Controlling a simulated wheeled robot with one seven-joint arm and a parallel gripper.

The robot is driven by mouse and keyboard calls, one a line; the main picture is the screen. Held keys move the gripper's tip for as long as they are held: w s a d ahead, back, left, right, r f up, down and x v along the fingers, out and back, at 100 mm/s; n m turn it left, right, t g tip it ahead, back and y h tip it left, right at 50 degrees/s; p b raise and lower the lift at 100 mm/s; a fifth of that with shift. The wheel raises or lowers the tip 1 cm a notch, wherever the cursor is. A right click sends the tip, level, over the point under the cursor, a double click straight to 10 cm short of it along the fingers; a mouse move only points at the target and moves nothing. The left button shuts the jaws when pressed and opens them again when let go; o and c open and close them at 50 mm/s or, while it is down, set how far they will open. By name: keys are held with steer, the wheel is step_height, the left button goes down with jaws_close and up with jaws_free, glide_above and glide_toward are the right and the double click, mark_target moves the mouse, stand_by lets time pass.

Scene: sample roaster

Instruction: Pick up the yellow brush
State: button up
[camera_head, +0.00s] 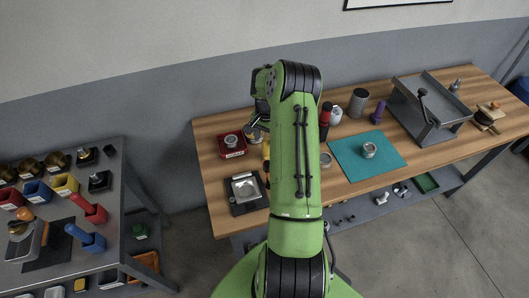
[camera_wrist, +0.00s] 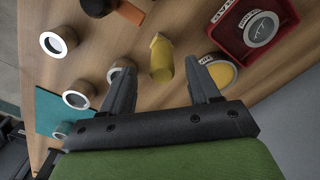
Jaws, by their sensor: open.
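The yellow brush (camera_wrist: 160,58) lies or stands on the wooden table in the wrist view, ahead of my gripper (camera_wrist: 159,72) and in line with the gap between its fingers. My gripper is open, with nothing held between the fingers. I cannot tell the remaining distance to the brush from this view. In the head view only a yellow sliver (camera_head: 266,151) shows beside my green arm, and it seems to be the brush. My arm hides the rest of it there.
A white-rimmed cup with yellow inside (camera_wrist: 222,74) sits close by my right finger. A red tray (camera_head: 232,154) lies left of the brush, with a dark scale (camera_head: 247,207) in front. Several ringed cups (camera_wrist: 58,42) and a teal mat (camera_head: 352,172) lie around.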

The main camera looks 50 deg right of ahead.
mark_target(266, 148)
steer(key=f, duration=0.6)
steer(key=shift+w+d+f, duration=0.15)
steer(key=shift+d+f, duration=0.05)
steer(key=shift+f, duration=0.05)
steer(key=c, duration=1.1)
step_height(266, 148, up, 10)
steer(key=shift+r, duration=0.1)
